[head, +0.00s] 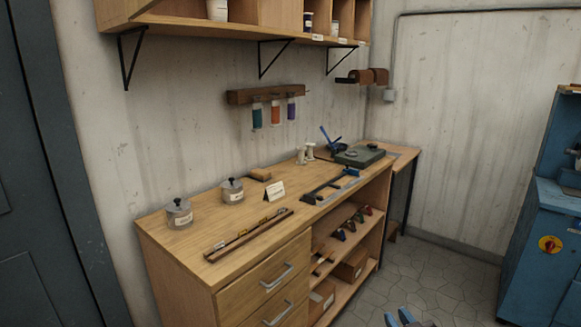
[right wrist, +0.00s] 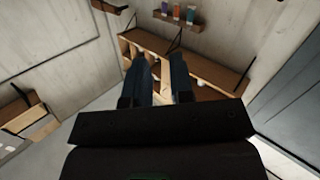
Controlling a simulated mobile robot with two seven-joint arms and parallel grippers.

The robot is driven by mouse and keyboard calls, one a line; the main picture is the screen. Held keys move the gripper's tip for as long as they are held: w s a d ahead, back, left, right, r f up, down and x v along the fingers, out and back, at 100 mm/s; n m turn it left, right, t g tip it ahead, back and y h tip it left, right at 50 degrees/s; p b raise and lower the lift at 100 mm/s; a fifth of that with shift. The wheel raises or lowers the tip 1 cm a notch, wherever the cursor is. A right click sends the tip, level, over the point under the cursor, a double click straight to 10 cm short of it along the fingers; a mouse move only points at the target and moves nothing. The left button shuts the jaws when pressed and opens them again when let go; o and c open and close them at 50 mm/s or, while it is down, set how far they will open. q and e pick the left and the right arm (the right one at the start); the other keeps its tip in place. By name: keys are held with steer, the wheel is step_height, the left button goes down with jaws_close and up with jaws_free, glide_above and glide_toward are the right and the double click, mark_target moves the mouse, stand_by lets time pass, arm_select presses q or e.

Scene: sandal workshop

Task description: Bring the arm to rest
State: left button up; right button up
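My right gripper (head: 400,318) shows only as blue fingertips at the bottom edge of the head view, low in front of the workbench (head: 225,268). In the right wrist view its two dark blue fingers (right wrist: 160,62) stand apart with nothing between them, so it is open and empty. It appears clear of the bench and touches nothing that I can see. The rest of the right arm is out of the head view. My left gripper is in neither view.
On the bench stand two lidded jars (head: 179,213), a wooden rack (head: 248,236), a small sign (head: 275,191) and a dark frame tool (head: 332,186). A wall shelf (head: 280,35) hangs above. A blue machine (head: 545,240) stands at right. The tiled floor (head: 425,275) between is clear.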

steer(key=s+d+f+m+g+h, duration=0.1)
steer(key=s+d+f+g, duration=0.2)
steer(key=s+f, duration=0.7)
steer(key=s+d+f+m+g+h, duration=0.2)
steer(key=s+d+f+g, duration=0.1)
steer(key=s+f, duration=0.7)
steer(key=s, duration=0.4)
steer(key=shift+f, duration=0.25)
steer(key=shift+a, duration=0.15)
